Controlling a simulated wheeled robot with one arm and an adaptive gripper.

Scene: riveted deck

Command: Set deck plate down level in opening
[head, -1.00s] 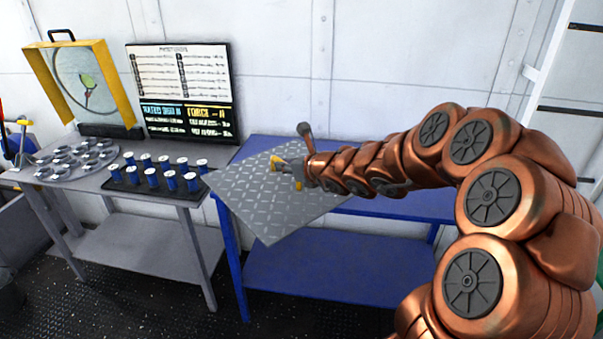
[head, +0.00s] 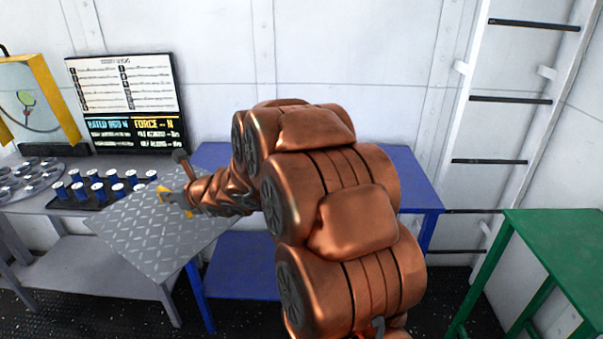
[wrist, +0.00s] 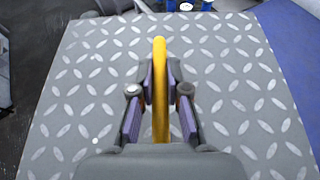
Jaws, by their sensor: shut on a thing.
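The deck plate (head: 150,240) is a grey square sheet with a raised tread pattern. It is held out in front of the blue table's left end in the head view and fills much of the wrist view (wrist: 90,80). A yellow handle (wrist: 160,75) stands up from the plate. My gripper (wrist: 160,110) is shut on this handle, with a purple-padded finger on each side. In the head view my gripper (head: 178,198) is small and partly hidden by my copper arm. I see no opening for the plate in either view.
A blue table (head: 415,185) stands behind my arm, its top partly hidden. A grey table at left holds blue spools (head: 95,190) and metal discs (head: 30,175). A green table (head: 565,245) and a ladder (head: 510,100) are at right. Dark floor lies between.

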